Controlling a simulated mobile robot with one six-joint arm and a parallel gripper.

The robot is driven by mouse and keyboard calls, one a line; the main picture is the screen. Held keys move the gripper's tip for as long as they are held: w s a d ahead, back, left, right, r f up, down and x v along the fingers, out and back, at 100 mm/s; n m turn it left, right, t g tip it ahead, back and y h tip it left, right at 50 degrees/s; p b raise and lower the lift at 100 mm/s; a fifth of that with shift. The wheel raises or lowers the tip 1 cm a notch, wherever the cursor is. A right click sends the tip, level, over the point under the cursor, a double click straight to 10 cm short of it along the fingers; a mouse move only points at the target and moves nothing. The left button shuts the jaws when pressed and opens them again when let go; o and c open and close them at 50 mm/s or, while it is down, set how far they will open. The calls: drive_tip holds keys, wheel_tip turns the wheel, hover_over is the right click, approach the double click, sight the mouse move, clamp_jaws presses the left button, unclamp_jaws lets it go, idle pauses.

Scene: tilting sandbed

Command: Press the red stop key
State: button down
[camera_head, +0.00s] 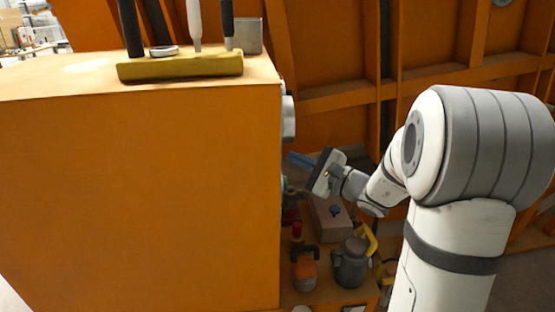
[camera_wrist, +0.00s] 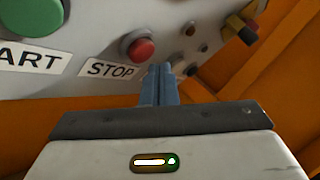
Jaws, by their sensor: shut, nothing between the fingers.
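The red stop key (camera_wrist: 138,47) shows in the wrist view as a round red button in a grey collar on a light grey panel (camera_wrist: 85,30). A STOP label (camera_wrist: 108,69) sits just below it. My gripper (camera_wrist: 161,70) is shut and empty, its blue fingertips just below and right of the red key in the picture. I cannot tell whether they touch the panel. In the head view my gripper (camera_head: 291,157) is at the right side of the orange cabinet (camera_head: 140,190), where the panel face is turned away and the key cannot be made out.
A large green button (camera_wrist: 32,14) with a partly cut-off label is left of the red key. Several tools stand in a yellow holder (camera_head: 180,67) on the cabinet. Objects crowd the shelf below my gripper.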

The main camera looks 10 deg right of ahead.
drive_tip(key=d, duration=0.5)
drive_tip(key=shift+b, duration=0.3)
idle(0.7)
